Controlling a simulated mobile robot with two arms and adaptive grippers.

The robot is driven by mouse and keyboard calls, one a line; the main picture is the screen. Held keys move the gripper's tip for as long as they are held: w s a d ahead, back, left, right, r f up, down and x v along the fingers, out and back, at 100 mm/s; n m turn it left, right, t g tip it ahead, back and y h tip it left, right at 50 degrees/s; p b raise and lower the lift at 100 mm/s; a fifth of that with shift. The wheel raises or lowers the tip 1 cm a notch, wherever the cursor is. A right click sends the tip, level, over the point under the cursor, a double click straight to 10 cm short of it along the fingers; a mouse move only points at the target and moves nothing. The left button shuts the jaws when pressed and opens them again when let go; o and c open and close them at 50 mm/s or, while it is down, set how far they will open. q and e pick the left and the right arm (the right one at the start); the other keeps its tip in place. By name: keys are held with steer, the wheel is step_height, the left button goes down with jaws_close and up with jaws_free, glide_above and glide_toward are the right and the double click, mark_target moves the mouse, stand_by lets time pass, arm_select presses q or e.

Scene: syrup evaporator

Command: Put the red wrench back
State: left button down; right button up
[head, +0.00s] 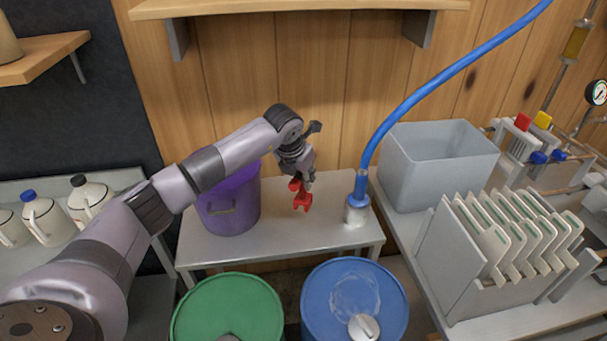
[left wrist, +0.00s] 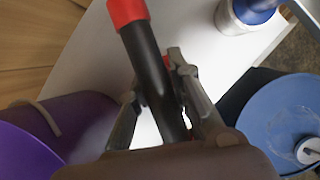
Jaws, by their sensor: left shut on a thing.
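The red wrench (head: 301,196) hangs from my left gripper (head: 304,178) in the head view, over the grey bench between the purple bucket and the blue hose's fitting. Its red end points down. In the left wrist view my left gripper (left wrist: 155,85) is shut around the wrench's dark shaft (left wrist: 142,52), whose red end (left wrist: 127,12) sticks out past the fingers. I cannot tell whether the wrench touches the bench. Part of it is hidden behind the fingers. My right gripper is not in view.
The grey bench (head: 280,232) holds the purple bucket (head: 230,208) and the blue hose's fitting (head: 358,208). Green (head: 225,305) and blue (head: 345,290) drums stand in front. A grey bin (head: 440,165) and a filter rack (head: 450,270) are at the right. A wooden shelf (head: 290,8) is above.

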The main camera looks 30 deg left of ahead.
mark_target(303, 189)
arm_select(q)
steer(key=shift+f, duration=0.35)
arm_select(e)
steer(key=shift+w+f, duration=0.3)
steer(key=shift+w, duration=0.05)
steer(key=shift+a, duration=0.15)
arm_select(q)
steer(key=shift+f+b, duration=0.75)
steer(key=shift+f, duration=0.5)
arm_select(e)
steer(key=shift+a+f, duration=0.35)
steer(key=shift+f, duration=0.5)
arm_select(q)
steer(key=shift+d+b, duration=0.1)
steer(key=shift+b, duration=0.2)
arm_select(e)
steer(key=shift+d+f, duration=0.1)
arm_select(q)
steer(key=shift+f+b, duration=0.35)
steer(key=shift+f, duration=0.2)
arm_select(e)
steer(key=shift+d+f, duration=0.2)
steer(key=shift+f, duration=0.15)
